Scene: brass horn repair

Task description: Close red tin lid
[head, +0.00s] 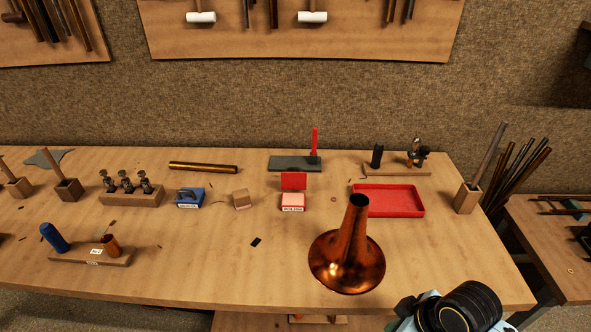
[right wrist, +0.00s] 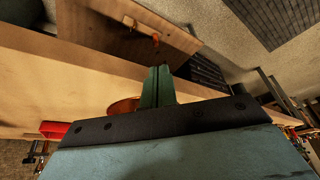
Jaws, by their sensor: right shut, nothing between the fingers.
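The red tin (head: 292,203) stands on the workbench near the middle in the head view, with a white label on its front. Its red lid (head: 293,181) is open and stands up at the back of the tin. My right gripper (head: 406,307) is at the bottom right of the head view, near the bench's front edge, well to the right of and nearer than the tin. In the right wrist view its fingers (right wrist: 157,86) are together with nothing between them. The tin cannot be made out in that view. My left gripper is not in view.
A copper horn bell (head: 347,262) stands between my right gripper and the tin. A red tray (head: 422,205) lies right of the tin. The bench front left of the bell is mostly clear.

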